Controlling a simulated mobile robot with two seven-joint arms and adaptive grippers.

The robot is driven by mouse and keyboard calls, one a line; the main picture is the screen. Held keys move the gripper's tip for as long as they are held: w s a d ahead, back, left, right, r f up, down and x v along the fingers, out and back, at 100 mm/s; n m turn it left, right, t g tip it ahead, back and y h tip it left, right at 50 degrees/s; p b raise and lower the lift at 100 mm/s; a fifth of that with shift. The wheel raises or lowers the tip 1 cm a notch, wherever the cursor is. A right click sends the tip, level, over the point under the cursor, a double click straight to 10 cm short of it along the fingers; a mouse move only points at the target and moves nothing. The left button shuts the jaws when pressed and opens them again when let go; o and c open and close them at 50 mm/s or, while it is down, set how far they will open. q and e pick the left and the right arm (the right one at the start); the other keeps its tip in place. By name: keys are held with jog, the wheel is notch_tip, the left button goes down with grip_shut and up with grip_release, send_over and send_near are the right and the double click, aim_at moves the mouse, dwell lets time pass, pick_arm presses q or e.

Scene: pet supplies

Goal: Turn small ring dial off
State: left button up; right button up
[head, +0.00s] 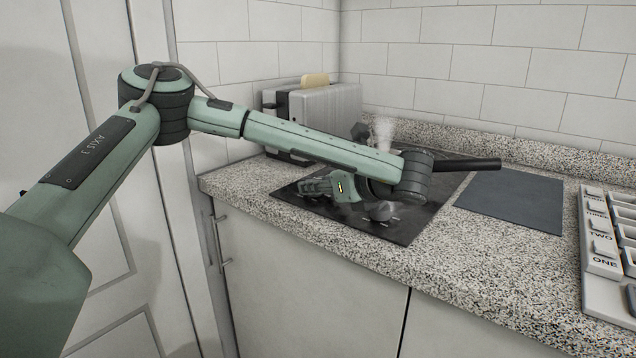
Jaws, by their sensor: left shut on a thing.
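The black hob (405,232) is set in the speckled counter, and my left arm reaches over it from the left. My left gripper (312,188) is low over the left front part of the hob, shut on what seems to be a dial. The held dial is mostly hidden by the fingers. A grey round dial (381,211) stands on the hob's front area, to the right of the gripper and apart from its fingertips. I cannot read any dial markings. My right gripper is not in view.
A pan with a long black handle (470,165) stands behind my wrist, mostly hidden, with steam (384,132) above. A toaster (325,108) holding bread (315,80) is behind left. A dark mat (512,200) and a labelled tray (600,262) lie right.

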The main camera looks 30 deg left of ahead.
pick_arm(q)
jog(key=shift+s+f, duration=0.1)
jog(key=shift+f, duration=0.05)
jog(key=o, duration=1.1)
jog(key=shift+o, duration=0.2)
jog(key=shift+d, duration=0.2)
jog(key=v, duration=1.1)
jog(key=shift+s+d+r, duration=0.2)
jog(key=shift+r, duration=0.1)
